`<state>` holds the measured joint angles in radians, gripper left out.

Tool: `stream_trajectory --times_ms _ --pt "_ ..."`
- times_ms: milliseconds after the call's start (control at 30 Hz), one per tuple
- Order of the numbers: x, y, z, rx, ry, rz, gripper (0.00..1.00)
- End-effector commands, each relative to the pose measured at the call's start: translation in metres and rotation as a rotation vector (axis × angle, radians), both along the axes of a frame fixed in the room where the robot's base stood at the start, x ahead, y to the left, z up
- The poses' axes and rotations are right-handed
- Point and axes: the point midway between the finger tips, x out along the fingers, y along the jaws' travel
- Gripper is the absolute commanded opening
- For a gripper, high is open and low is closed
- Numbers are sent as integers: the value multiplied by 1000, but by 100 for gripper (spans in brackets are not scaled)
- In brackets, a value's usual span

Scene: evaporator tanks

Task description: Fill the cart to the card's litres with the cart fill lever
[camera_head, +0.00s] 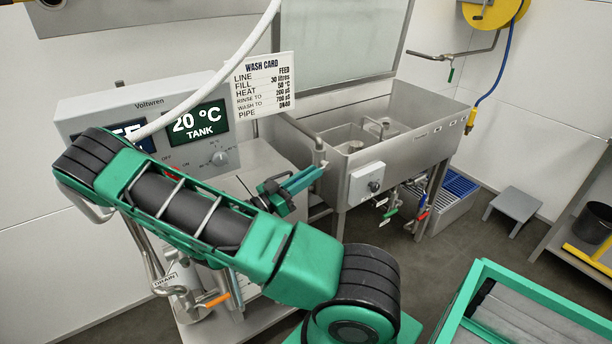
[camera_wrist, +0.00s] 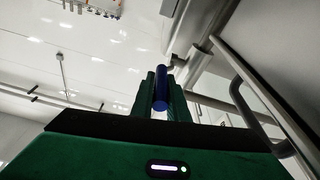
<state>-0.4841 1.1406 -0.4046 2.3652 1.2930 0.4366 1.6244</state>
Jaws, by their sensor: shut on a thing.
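The wash card (camera_head: 262,84) stands behind the cart and reads LINE FEED, FILL 30 litres, HEAT 50 °C. The cart's grey panel (camera_head: 85,115), marked Voltwren, is at the left; one display (camera_head: 196,123) reads 20 °C TANK, and my arm mostly covers the other. My gripper (camera_head: 316,174) is by an upright pipe at the left end of the steel tanks. In the wrist view my gripper (camera_wrist: 162,78) is shut on a blue cylindrical handle (camera_wrist: 161,92). I take it for the cart fill lever; no label shows. It is hidden in the head view.
Steel tanks (camera_head: 420,135) stand right of my gripper, with a grey switch box (camera_head: 367,183) in front. A white hose (camera_head: 225,70) arches over the panel. An orange-handled drain valve (camera_head: 216,300) is below my arm. A grey stool (camera_head: 515,207) stands at the right.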

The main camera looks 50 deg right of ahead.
Motion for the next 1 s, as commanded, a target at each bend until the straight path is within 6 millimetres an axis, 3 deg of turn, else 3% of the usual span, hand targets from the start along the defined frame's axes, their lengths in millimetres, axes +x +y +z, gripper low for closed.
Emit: stream_trajectory --times_ms 67,100,167,567,667,1000 --pt "1 0 -6 17 4 0 0" --pt "1 0 -7 17 4 0 23" --pt "1 0 -6 16 3 1 32" --pt "3 6 -6 12 2 1 32" --pt "7 18 -9 14 2 4 32" --pt "21 86 -9 14 2 6 32"
